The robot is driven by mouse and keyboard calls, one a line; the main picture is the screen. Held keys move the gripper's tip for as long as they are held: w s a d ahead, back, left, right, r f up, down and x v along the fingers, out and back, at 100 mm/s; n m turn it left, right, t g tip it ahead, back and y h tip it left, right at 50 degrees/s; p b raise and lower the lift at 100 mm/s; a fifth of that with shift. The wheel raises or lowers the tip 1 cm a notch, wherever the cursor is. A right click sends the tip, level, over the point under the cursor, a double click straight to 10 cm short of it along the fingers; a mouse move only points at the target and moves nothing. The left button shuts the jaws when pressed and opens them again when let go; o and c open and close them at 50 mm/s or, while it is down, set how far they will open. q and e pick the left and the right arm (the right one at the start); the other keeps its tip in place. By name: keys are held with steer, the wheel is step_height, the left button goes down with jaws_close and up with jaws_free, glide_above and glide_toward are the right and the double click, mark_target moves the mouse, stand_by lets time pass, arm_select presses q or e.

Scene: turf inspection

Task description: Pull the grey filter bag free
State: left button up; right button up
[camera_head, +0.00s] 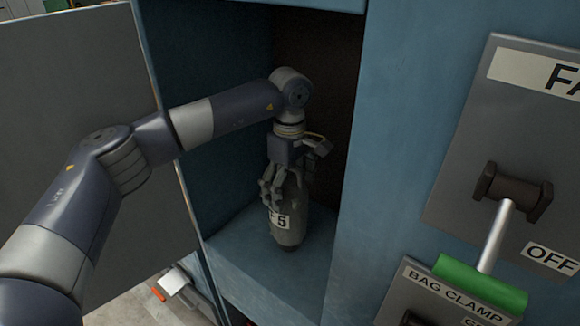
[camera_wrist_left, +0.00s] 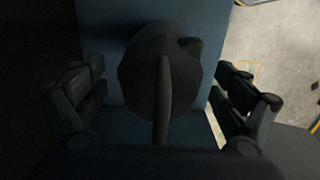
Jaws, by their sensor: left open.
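The grey filter bag (camera_head: 288,225) stands upright inside the blue cabinet compartment, with a white label ending in 5 on its front. My left gripper (camera_head: 284,190) reaches in from above and is at the bag's upper part, pointing down. In the left wrist view the dark bag top (camera_wrist_left: 150,85), with a raised strip across it, lies between the two spread fingers. The left gripper (camera_wrist_left: 160,100) is open, with gaps on both sides of the bag. The bag's back side is hidden. My right gripper is not in view.
The blue cabinet (camera_head: 400,130) surrounds the compartment, and its grey door (camera_head: 75,75) stands open at left. On the right are a lever (camera_head: 497,232) with a green grip, an OFF label, and a BAG CLAMP plate (camera_head: 437,300). Pale floor shows below the door.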

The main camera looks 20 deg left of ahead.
mark_target(288, 227)
arm_select(q)
step_height(288, 227, down, 2)
steer(key=shift+f, duration=0.2)
steer(key=shift+c, duration=1)
steer(key=c, duration=1.4)
steer(key=o, duration=0.8)
steer(key=c, duration=0.3)
steer(key=shift+c, duration=0.2)
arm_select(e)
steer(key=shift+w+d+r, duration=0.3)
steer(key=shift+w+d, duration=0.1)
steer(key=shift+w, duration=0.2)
